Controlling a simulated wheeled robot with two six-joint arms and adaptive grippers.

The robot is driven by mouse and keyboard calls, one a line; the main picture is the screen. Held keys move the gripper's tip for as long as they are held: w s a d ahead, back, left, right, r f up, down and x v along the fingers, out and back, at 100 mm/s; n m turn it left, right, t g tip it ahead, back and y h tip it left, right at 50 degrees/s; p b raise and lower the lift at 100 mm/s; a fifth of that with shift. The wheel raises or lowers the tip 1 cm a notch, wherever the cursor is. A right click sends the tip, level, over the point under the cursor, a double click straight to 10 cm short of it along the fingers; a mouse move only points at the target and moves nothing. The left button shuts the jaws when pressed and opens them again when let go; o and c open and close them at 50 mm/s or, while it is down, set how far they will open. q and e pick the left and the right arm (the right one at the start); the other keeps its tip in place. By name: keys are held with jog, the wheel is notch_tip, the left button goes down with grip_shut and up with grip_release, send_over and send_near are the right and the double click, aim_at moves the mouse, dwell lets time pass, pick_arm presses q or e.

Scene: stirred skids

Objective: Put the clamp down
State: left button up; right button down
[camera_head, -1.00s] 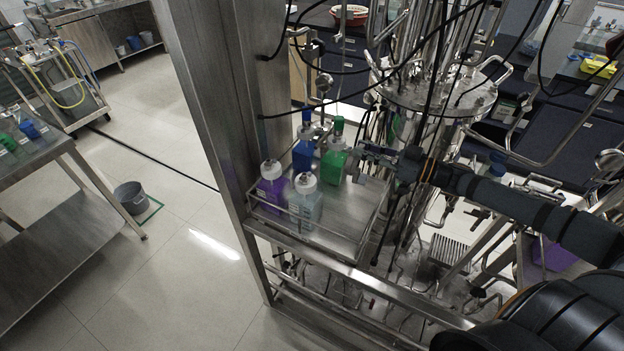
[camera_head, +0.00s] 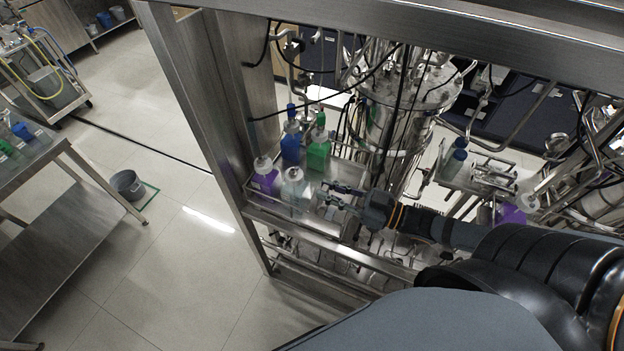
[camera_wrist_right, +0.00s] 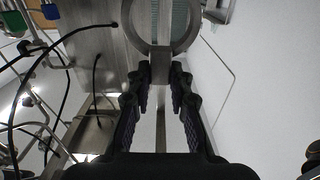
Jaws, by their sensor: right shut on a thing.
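My right gripper (camera_head: 336,196) reaches in from the right, over the right part of a steel tray shelf (camera_head: 300,226). In the right wrist view its two black fingers (camera_wrist_right: 160,85) are shut on the tab of a metal clamp (camera_wrist_right: 160,57). The clamp's round ring lies beyond the fingertips, partly cut by the top edge. In the head view the clamp is too small to tell from the fingers. I cannot tell whether it touches the tray. My left gripper is not in view.
On the tray, left of the gripper, stand a purple bottle (camera_head: 264,180), a pale bottle (camera_head: 295,191), a blue bottle (camera_head: 291,148) and a green bottle (camera_head: 318,155). A steel post (camera_head: 200,110) rises at the left. Cables and a steel vessel (camera_head: 383,130) stand behind.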

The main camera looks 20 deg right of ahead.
jog(key=w+d+f+b, duration=0.6)
jog(key=w+f+b, duration=0.3)
jog(key=w+b, duration=0.3)
jog(key=b, duration=0.3)
jog(key=shift+d+f+b, duration=0.25)
jog(key=shift+f+b, duration=0.1)
jog(key=f, duration=0.1)
jog(key=f+b, duration=0.2)
jog(key=shift+w+d+f, duration=0.1)
jog(key=shift+w+f, duration=0.15)
jog(key=shift+w, duration=0.05)
jog(key=shift+b, duration=0.35)
